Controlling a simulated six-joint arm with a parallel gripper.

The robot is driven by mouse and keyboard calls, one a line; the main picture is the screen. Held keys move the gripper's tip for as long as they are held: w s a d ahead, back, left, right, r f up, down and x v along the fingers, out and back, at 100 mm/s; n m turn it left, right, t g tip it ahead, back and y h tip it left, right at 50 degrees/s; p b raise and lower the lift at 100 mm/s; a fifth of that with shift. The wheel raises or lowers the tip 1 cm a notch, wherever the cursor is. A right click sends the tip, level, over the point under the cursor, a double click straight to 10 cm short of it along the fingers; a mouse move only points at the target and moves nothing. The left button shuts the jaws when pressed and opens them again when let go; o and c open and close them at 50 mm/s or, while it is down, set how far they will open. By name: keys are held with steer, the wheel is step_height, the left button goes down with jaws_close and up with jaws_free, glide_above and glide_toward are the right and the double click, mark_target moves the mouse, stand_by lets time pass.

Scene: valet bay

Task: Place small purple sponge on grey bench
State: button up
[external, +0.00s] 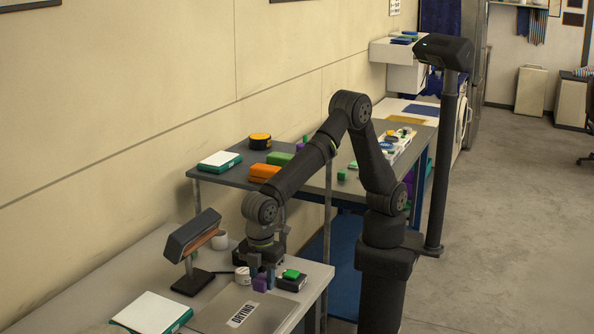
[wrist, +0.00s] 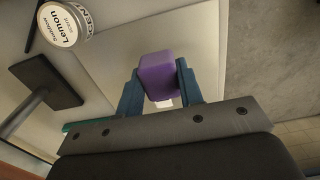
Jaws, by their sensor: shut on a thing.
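The small purple sponge (wrist: 157,76) sits between the two blue fingers of my gripper (wrist: 160,84) in the wrist view. My gripper (external: 264,278) is shut on it. In the external view the sponge (external: 260,284) shows at the fingertips, low over the near light grey bench (external: 85,285). A flat grey panel marked "ORTHO" (external: 243,314) lies on this bench close below the sponge. I cannot tell whether the sponge touches the surface under it.
A green block on a black box (external: 291,280) stands just right of my gripper. A lamp-like stand (external: 194,282), a "Lemon" tin (wrist: 65,24) and a white-topped green box (external: 152,313) are nearby. A darker grey table (external: 230,176) behind holds several items.

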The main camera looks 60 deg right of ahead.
mark_target(264, 305)
steer(key=shift+s+a+f, duration=0.35)
steer(key=shift+a+f, duration=0.05)
steer(key=shift+f, duration=1.95)
steer(key=shift+f, duration=0.15)
steer(key=o, duration=0.9)
steer(key=shift+o, duration=0.2)
step_height(264, 305, up, 11)
steer(key=shift+r, duration=0.1)
steer(key=shift+o, duration=1.4)
steer(key=shift+r, duration=0.6)
